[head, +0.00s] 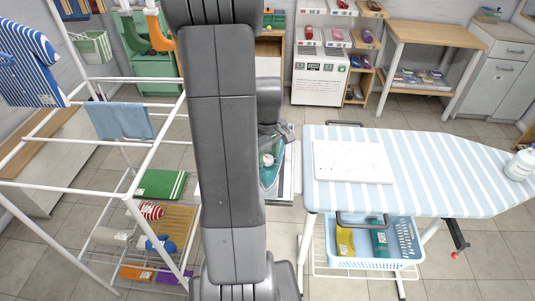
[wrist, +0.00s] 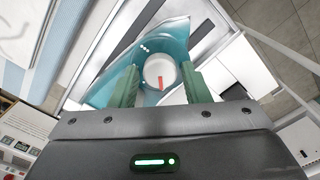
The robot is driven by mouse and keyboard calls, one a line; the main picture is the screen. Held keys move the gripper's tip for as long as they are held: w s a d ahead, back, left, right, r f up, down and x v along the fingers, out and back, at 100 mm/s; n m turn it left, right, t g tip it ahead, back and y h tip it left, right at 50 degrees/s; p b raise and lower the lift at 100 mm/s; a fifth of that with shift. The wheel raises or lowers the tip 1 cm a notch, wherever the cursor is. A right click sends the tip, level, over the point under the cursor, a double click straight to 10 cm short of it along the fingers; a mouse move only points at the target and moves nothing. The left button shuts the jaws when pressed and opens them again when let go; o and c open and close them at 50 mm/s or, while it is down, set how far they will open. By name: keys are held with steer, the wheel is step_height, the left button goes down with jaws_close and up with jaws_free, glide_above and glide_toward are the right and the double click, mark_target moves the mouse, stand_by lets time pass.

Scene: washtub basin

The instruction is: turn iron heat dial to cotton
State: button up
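The teal iron (wrist: 175,38) fills the middle of the wrist view. Its round white heat dial (wrist: 152,72) has a red pointer mark that runs toward the gripper side of the picture. No heat labels are readable. My gripper (wrist: 160,75) has its two green fingers on either side of the dial, with narrow gaps beside it; I see no clear contact. In the head view the iron (head: 268,180) is partly hidden behind my arm, with the gripper just above it.
The iron is on a pale stand (head: 284,190) left of the striped ironing board (head: 430,165). A white panel (head: 352,161) lies on the board, with a bottle (head: 521,163) at right. A blue basket (head: 400,255) sits below. A white drying rack (head: 60,190) stands left.

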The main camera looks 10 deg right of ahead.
steer(key=c, duration=0.6)
steer(key=shift+c, duration=0.2)
